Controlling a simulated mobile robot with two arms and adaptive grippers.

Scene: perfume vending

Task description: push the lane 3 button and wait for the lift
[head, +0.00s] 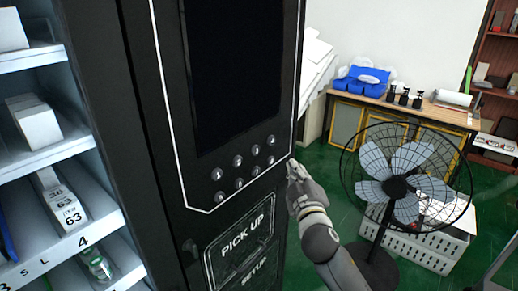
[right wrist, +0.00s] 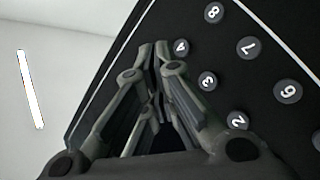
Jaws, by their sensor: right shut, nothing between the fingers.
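The button panel (head: 230,207) is on the black front of the vending machine, with two rows of round buttons below a dark screen (head: 235,70). In the right wrist view, the lane 3 button (right wrist: 207,81) is round and dark grey, between the 4 button (right wrist: 181,47) and the 2 button (right wrist: 238,119). My right gripper (head: 293,168) is shut and empty, just right of the button rows in the head view. In the right wrist view its fingertips (right wrist: 155,48) are left of button 4; contact with the panel cannot be told. No lift is visible. My left gripper is out of view.
Below the buttons is the PICK UP door (head: 240,243). Lit shelves (head: 60,150) with boxes are at the left. A standing fan (head: 397,188) is at the right, before a wooden table (head: 415,108). Green floor (head: 325,165) shows between machine and fan.

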